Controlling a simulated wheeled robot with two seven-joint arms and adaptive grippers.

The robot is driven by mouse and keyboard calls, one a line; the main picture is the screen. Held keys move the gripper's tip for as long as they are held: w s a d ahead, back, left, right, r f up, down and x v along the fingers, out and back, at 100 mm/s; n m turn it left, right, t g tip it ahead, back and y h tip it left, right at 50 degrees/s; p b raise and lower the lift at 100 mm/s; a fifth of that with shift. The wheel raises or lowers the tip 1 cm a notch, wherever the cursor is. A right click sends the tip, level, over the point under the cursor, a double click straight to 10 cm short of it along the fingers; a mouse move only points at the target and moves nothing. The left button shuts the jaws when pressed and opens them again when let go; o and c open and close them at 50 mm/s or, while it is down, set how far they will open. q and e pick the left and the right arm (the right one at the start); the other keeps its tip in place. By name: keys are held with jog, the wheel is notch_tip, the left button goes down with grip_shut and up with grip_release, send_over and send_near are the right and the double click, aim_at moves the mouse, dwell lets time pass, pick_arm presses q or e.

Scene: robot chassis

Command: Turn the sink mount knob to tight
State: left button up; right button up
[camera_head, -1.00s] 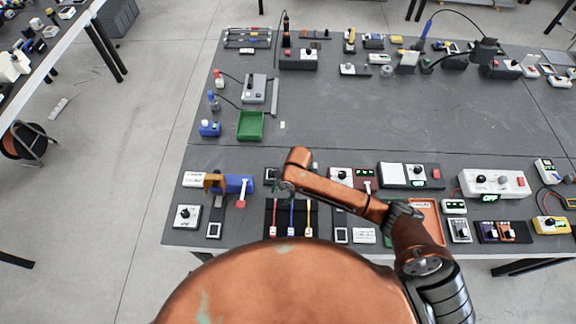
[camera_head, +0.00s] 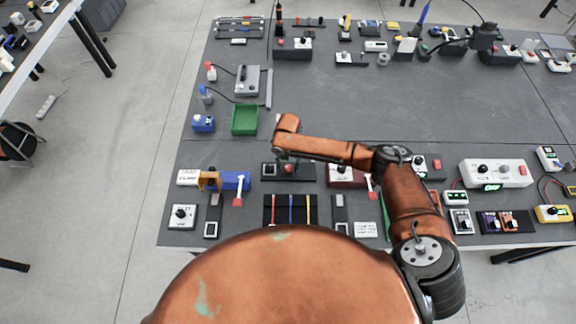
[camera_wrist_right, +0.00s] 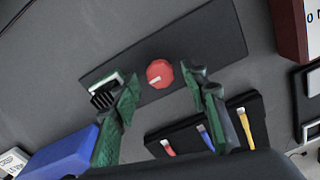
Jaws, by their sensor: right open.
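The sink mount is a dark plate (camera_wrist_right: 205,38) with a round red knob (camera_wrist_right: 159,74) in its middle and a small finned block (camera_wrist_right: 107,88) at its left end. The knob's pale pointer mark faces lower left in the right wrist view. In the head view the mount (camera_head: 308,172) lies in the near row, with its red knob (camera_head: 289,168) partly in view below my forearm. My right gripper (camera_wrist_right: 158,82) has green fingers, spread open on both sides of the knob in the picture. I cannot tell its height above the knob or any contact. My left gripper is not in view.
A blue block device (camera_head: 233,180) is left of the mount. A black panel (camera_head: 268,212) with red, blue and yellow levers lies on its near side. A dark red box (camera_head: 345,181) is to the right. A green tray (camera_head: 245,120) stands farther back; the table centre is clear.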

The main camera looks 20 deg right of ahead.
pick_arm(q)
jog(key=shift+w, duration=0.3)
pick_arm(e)
jog(key=shift+f, duration=0.45)
jog(key=shift+c, duration=0.3)
grip_shut()
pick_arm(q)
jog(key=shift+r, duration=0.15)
pick_arm(e)
jog(key=shift+s, duration=0.1)
